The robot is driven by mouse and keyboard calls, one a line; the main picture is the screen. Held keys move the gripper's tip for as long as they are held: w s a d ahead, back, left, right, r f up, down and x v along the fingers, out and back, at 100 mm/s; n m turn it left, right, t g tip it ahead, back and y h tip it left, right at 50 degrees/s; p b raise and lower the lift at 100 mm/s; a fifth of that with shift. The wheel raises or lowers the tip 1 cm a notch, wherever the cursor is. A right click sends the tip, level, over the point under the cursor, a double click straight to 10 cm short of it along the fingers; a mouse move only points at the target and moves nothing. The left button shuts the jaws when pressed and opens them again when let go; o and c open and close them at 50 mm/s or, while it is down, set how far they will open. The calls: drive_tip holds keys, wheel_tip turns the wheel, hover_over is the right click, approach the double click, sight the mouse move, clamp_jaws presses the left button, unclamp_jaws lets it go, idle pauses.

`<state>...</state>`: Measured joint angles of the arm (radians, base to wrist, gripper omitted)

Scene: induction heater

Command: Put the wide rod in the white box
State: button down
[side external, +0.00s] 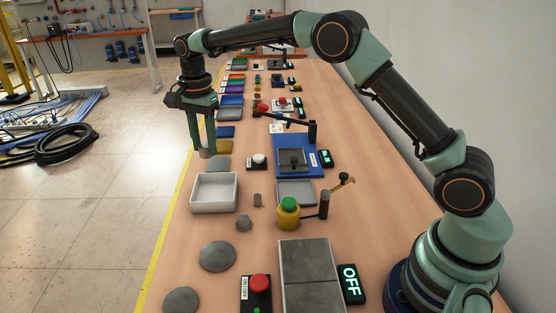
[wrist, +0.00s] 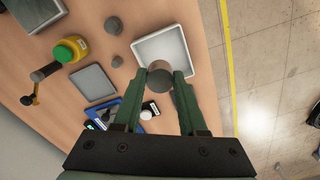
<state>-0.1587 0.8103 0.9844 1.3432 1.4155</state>
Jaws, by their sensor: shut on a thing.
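The white box (side external: 214,208) is an open, shallow tray standing on the table left of centre in the side view. It also shows in the wrist view (wrist: 203,66), and it looks empty where visible. My gripper (side external: 207,153) points down above the table, just beyond the box in the side view. In the wrist view my gripper (wrist: 160,76) is shut on a grey cylinder, the wide rod (wrist: 159,77), which overlaps the box's edge there. The rod's lower end is mostly hidden between the fingers in the side view.
Two small grey rods (side external: 244,223) (side external: 257,200) stand right of the box. Grey discs (side external: 217,256) lie in front.

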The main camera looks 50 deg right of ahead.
wheel_tip(320, 180, down, 15)
idle(0.5)
drive_tip(key=shift+f, duration=0.15)
drive_tip(key=shift+c, duration=2.3)
unclamp_jaws()
